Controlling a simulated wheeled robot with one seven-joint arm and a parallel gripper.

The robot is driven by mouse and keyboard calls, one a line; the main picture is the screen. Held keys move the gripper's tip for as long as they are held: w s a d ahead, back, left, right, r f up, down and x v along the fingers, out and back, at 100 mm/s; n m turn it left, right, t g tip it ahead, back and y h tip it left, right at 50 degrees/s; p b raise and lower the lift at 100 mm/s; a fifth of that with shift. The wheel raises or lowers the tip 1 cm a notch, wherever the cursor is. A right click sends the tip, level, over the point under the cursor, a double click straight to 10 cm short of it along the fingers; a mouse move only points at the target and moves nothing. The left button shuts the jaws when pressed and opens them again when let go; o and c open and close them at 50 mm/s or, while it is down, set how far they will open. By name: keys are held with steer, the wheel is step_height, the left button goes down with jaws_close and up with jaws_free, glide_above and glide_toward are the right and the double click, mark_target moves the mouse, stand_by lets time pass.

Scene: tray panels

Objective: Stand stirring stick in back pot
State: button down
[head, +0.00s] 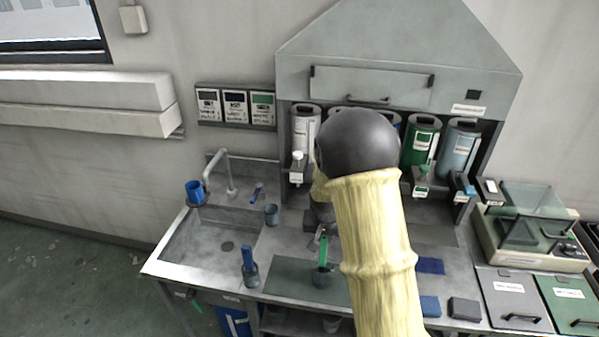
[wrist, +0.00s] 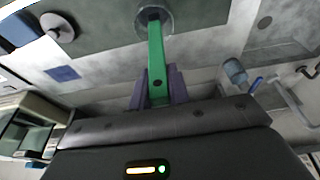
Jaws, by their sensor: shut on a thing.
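My gripper (wrist: 158,78) is shut on a green stirring stick (wrist: 155,52), with a purple finger on each side of it in the wrist view. The stick's far end reaches the mouth of a round grey pot (wrist: 170,20); I cannot tell how deep it goes. In the head view the green stick (head: 323,250) stands nearly upright at a dark pot (head: 322,279) on the green mat. My arm hides most of my gripper there. A blue-grey cup (head: 271,214) stands farther back, beside the sink. A pot with a blue piece (head: 249,270) stands at the front left.
The sink (head: 205,250) and tap (head: 218,170) lie left. A blue cup (head: 194,192) stands at the sink's back left corner. Dispensers (head: 420,140) line the hood at the back.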

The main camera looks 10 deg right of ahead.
steer(key=w+d+r+m+b, duration=0.1)
steer(key=d+r+b, duration=0.3)
steer(key=d, duration=0.8)
steer(key=shift+w+r, duration=0.2)
steer(key=shift+r, duration=0.05)
steer(key=shift+a, duration=0.1)
